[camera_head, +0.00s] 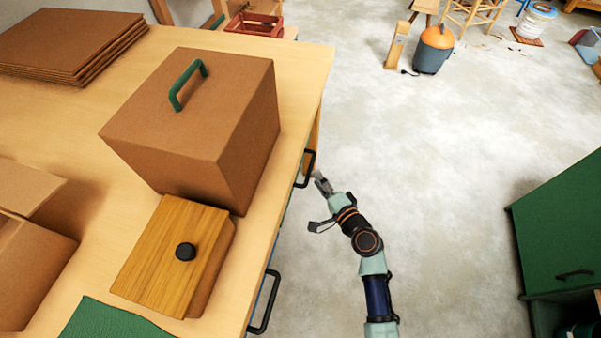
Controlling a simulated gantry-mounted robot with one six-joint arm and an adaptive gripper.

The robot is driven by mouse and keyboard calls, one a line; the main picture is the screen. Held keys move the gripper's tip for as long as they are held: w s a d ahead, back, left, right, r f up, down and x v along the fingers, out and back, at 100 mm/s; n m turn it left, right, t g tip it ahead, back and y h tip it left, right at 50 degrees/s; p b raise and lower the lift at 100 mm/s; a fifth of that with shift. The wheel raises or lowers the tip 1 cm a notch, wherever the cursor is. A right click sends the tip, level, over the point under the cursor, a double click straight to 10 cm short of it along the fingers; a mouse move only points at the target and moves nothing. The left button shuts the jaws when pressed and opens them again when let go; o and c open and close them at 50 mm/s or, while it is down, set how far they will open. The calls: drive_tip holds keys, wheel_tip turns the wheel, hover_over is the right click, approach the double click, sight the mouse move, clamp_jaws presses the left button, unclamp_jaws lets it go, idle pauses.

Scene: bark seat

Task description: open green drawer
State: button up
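Two black drawer handles stick out from the right side of the wooden table: a far handle (308,168) and a near handle (264,303). The drawer fronts show only as thin slivers under the table edge, and their colours are hard to tell. My gripper (319,180) is right beside the far handle, with its fingers pointing toward it. I cannot tell whether it touches the handle or how far its fingers are apart. No drawer visibly stands out from the table.
A cardboard box (205,125) with a green handle and a wooden box (172,255) with a black knob stand on the table (290,90). A green cabinet (565,225) with a dark handle is at the right. The concrete floor between is mostly clear.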

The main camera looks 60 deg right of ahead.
sight(310, 168)
drive_tip(key=b+x, duration=0.1)
drive_tip(key=x, duration=0.4)
drive_tip(key=shift+w+d, duration=0.1)
drive_tip(key=shift+w, duration=0.25)
clamp_jaws()
